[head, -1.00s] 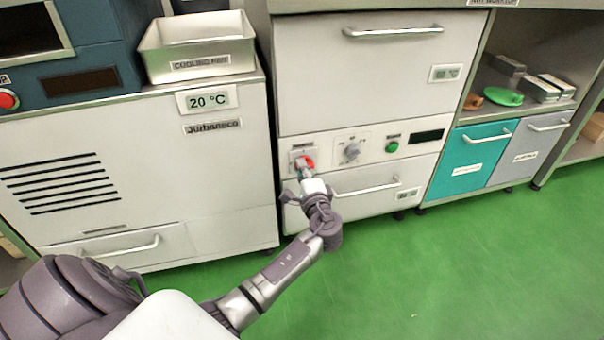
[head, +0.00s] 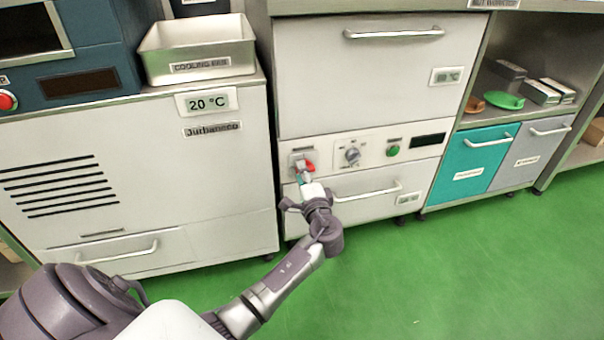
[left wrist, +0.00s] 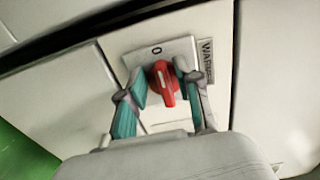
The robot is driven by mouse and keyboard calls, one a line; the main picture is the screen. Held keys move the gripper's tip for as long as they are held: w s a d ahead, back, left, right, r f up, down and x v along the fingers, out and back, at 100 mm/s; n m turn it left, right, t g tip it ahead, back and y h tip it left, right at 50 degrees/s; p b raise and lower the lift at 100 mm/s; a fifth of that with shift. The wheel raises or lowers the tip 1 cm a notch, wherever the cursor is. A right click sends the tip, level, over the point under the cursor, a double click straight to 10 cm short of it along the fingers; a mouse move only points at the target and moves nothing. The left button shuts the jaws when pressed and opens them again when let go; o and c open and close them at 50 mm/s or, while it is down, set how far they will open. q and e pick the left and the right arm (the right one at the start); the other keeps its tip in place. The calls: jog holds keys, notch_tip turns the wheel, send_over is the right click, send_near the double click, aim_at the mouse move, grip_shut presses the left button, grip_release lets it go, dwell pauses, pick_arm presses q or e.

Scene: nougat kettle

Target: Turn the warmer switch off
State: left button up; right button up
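The warmer switch is a red knob (head: 310,167) on a pale plate at the left end of the white cabinet's control panel. In the left wrist view the knob (left wrist: 162,84) has a white line roughly in line with the "0" mark (left wrist: 157,50) above it. A "WARMER" label (left wrist: 207,60) is beside the plate, partly hidden by a finger. My left gripper (head: 304,176) is at the knob. My right gripper is not in view.
A grey dial (head: 353,155) and a green button (head: 392,151) are right of the switch. A drawer handle (head: 367,192) is below the panel. A cooling cabinet (head: 150,180) stands at the left. The green floor (head: 470,270) at the right is clear.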

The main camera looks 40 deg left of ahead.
pick_arm(q)
jog(key=v, duration=1.2)
jog(key=shift+w, duration=0.1)
dwell(0.4)
